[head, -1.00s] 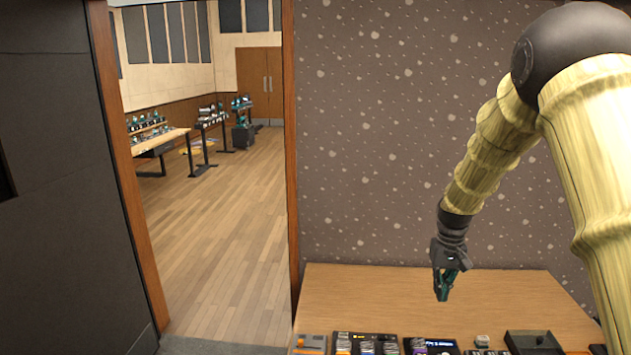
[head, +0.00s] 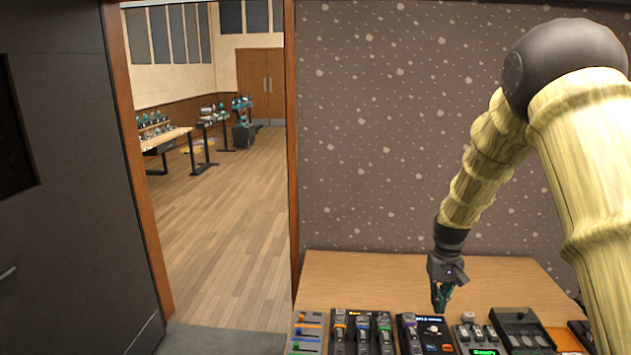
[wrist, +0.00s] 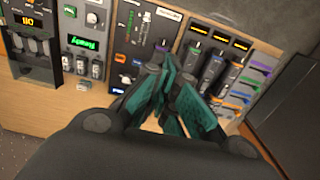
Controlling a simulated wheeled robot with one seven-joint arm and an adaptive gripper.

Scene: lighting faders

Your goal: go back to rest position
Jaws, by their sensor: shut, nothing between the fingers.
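My gripper (head: 441,297) points down over the wooden table in the head view, with its dark, teal-tipped fingers closed together and nothing between them. It hangs behind the row of fader panels, above the table's bare back part. In the wrist view the teal fingers (wrist: 172,100) meet in front of the panels. My arm reaches in from the right with its elbow high.
The wooden table (head: 380,275) carries a three-fader panel (head: 361,335), a panel with colored sliders (head: 308,335), a purple-slider panel (head: 425,335), a green-display panel (head: 480,338) and a black box (head: 520,330). A doorway is at left; the back of the table is clear.

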